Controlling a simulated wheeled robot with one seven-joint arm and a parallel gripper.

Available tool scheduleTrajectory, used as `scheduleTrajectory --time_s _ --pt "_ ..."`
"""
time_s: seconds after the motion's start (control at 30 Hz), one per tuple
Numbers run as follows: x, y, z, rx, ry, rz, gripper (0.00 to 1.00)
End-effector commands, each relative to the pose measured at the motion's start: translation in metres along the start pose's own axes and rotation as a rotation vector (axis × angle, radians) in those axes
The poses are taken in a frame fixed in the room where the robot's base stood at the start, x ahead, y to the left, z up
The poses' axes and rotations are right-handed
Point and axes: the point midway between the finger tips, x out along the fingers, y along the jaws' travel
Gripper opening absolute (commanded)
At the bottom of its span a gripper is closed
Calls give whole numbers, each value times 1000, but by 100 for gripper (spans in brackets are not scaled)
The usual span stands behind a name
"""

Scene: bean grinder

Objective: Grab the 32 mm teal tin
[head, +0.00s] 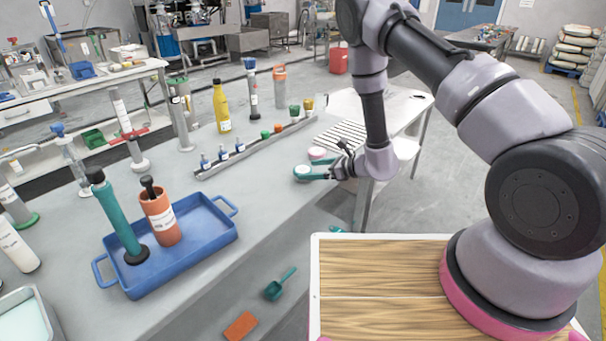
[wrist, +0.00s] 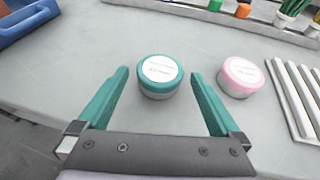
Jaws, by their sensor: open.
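The teal tin (wrist: 160,77) is a small round tin with a teal rim, a white label on its lid and a pale side. It stands upright on the grey bench, and in the head view it shows at the bench's right part (head: 302,171). My gripper (wrist: 158,80) is open, with one teal finger on each side of the tin. I see a gap between each finger and the tin, so it is not gripped. In the head view my gripper (head: 318,173) is low over the bench by the tin, partly hidden by my wrist.
A pink tin (wrist: 240,76) stands just right of the right finger. A white slatted rack (wrist: 297,95) lies farther right. A long rail of small bottles (head: 250,151) runs behind. A blue tray (head: 190,262) holds a teal and an orange cylinder. The bench left of the tin is clear.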

Motion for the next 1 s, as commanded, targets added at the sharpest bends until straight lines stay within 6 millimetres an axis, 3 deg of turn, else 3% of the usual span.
scheduleTrajectory --time_s 0.17,0.4,0.43,0.47,0.63,1.0 --pt "19 -1 0 -2 0 0 100" --pt "21 -1 0 0 0 -1 100" --pt "21 -1 0 0 0 -1 96" --pt "21 -1 0 0 0 -1 85" --pt "21 -1 0 0 0 -1 20" --pt "19 -1 7 -1 -1 -1 19"
